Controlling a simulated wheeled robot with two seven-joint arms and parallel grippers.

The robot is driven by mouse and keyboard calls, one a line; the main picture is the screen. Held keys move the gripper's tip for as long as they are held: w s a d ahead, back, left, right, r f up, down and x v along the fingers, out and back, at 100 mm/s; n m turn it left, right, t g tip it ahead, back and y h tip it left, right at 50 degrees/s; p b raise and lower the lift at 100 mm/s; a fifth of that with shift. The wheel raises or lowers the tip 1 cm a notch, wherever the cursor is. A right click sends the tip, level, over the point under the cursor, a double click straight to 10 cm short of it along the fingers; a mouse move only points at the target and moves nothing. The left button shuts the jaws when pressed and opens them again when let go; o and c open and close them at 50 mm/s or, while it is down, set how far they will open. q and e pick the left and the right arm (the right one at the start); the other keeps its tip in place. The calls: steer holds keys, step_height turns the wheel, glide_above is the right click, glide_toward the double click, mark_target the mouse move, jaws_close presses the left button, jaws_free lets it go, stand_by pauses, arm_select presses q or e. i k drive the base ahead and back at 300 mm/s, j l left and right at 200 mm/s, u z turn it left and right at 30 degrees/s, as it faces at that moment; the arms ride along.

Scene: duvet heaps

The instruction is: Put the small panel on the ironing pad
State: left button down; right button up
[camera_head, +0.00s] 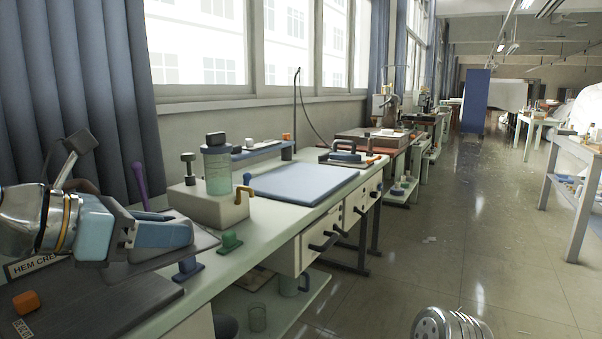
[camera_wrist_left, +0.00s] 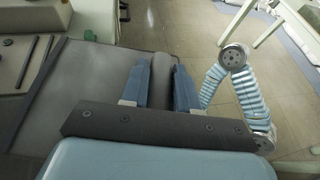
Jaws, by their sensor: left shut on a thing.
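My left gripper (camera_head: 180,228) reaches in from the left, low over the near end of the long bench. In the left wrist view its two blue fingers (camera_wrist_left: 164,82) are closed on a dark grey rounded piece. A flat grey panel (camera_head: 206,239) lies under and beside the fingers; it also shows in the left wrist view (camera_wrist_left: 92,90). The held piece seems to be at the panel's edge, but I cannot tell whether it belongs to it. A flat blue pad (camera_head: 300,184), seemingly the ironing pad, lies farther along the bench. My right gripper is not visible.
A beige block (camera_head: 208,206) with a green jar (camera_head: 217,172) stands between the gripper and the blue pad. A green knob piece (camera_head: 230,241) sits near the bench's front edge. A dark board (camera_head: 90,308) and orange block (camera_head: 26,302) are nearest. The aisle floor is open.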

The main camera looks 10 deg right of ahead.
mark_target(301, 182)
steer(key=i+l, duration=0.3)
steer(key=i+l+u, duration=0.15)
steer(key=i+l, duration=0.45)
steer(key=l, duration=0.2)
steer(key=i+l+u, duration=0.15)
steer(key=i+l, duration=0.45)
steer(key=l, duration=0.25)
steer(key=i+l+u, duration=0.15)
steer(key=l, duration=0.3)
steer(key=i+j, duration=0.05)
steer(key=i, duration=0.05)
